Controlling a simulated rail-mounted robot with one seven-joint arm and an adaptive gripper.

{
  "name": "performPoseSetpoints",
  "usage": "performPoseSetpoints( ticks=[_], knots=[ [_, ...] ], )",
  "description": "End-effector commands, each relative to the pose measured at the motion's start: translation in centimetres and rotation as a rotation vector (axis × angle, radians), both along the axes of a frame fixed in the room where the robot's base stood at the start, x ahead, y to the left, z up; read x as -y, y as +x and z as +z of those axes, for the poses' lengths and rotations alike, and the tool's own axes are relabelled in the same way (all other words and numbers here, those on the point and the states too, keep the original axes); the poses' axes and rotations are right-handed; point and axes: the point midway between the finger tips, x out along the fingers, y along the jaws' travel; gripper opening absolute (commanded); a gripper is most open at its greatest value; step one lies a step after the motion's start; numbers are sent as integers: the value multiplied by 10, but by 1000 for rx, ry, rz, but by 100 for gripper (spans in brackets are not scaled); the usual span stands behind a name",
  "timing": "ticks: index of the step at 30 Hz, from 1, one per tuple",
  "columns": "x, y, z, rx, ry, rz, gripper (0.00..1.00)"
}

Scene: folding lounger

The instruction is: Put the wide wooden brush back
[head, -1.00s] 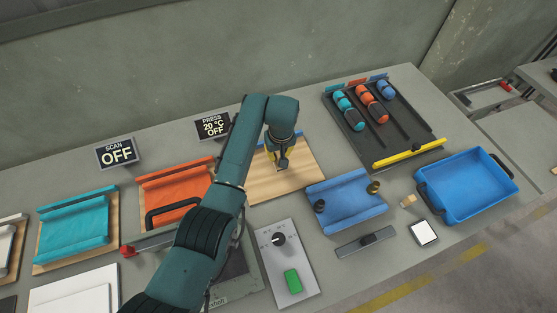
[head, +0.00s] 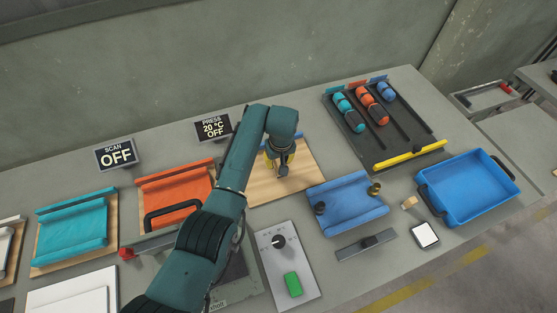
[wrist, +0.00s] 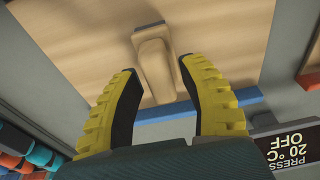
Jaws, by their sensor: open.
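A pale wooden piece that looks like the wide wooden brush (wrist: 154,62) lies on a light wooden board (wrist: 80,40) in the wrist view. It has a flat crosspiece at the far end and a tapering handle toward me. My gripper (wrist: 158,70) is open, with its yellow-and-black fingers on either side of the handle; whether they touch it I cannot tell. In the head view my gripper (head: 278,164) is low over the board (head: 300,180), and the arm and gripper hide the brush.
A blue roll tray (head: 350,200) and a grey panel with a knob and green button (head: 285,265) stand in front. A blue bin (head: 465,190) and a dark rack of rolls (head: 385,125) are to the right. A PRESS sign (head: 212,128) stands behind.

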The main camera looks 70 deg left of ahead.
Motion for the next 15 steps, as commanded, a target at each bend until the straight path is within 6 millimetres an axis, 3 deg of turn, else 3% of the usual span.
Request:
performPoseSetpoints(
  ticks=[9,15],
  knots=[
    [10,1,75,4,5,-2,41],
    [16,0,109,2,2,-1,41]
  ],
)
